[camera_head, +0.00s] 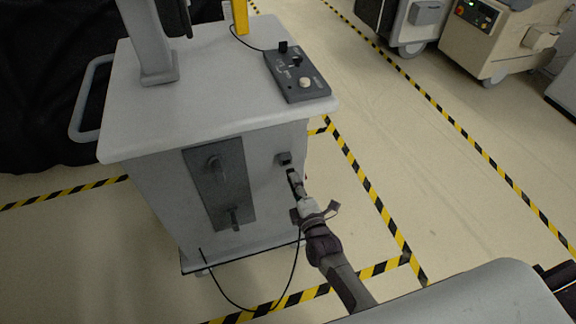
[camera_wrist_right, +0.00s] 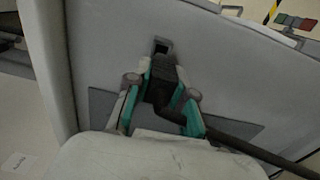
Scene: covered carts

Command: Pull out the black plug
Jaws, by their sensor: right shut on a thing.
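The black plug (camera_wrist_right: 163,75) is between the fingers of my right gripper (camera_wrist_right: 158,100) in the right wrist view. The fingers have teal pads and are shut on it. In the head view the right gripper (camera_head: 297,188) is at the front of the grey cart (camera_head: 225,105), just below a small dark socket (camera_head: 284,158). The socket also shows in the right wrist view (camera_wrist_right: 162,44), just beyond the plug's tip. The plug looks apart from the socket by a small gap in the head view. A black cable (camera_head: 294,268) hangs from the plug to the floor. My left gripper is not in view.
A dark plate with two handles (camera_head: 220,187) is on the cart's front, left of the socket. A control box (camera_head: 297,76) lies on the cart top. Other carts (camera_head: 500,35) stand at the back right. The floor (camera_head: 450,190) to the right is clear.

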